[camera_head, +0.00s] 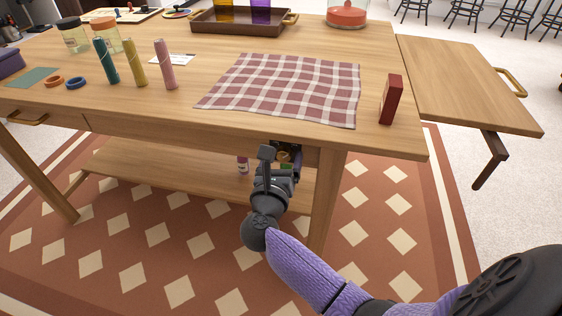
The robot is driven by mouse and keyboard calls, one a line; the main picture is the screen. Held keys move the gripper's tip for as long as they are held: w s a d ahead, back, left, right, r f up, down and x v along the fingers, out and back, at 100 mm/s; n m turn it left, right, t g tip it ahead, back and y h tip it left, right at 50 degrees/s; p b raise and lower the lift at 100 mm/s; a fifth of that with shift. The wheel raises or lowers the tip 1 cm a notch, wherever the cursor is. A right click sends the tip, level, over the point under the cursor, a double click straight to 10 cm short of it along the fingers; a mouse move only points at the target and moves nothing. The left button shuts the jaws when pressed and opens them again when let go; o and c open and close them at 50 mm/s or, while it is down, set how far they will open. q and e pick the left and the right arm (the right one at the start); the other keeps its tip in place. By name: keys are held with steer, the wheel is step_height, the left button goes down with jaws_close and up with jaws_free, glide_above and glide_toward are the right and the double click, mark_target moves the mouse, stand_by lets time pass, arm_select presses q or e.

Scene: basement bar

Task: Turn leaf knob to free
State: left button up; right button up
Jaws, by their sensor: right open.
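The wooden table (180,60) has a leaf (460,80) extending level from its right side. A brass handle (511,82) is on the leaf's far right edge, and a dark folding bracket (490,160) hangs under the leaf. I cannot make out a leaf knob; my gripper may hide it. My right gripper (279,156) is open, reaching under the table's front edge just left of the right front leg (326,195). Small items show behind it, partly hidden. I cannot tell whether it touches anything. My left gripper is out of view.
A checked cloth (285,88) and a red box (391,99) lie on the tabletop's right part. Several rolls, rings and jars stand at left, with a tray (243,22) at the back. A lower shelf (170,170) runs beneath.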

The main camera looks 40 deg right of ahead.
steer(key=c, duration=0.5)
jaws_close()
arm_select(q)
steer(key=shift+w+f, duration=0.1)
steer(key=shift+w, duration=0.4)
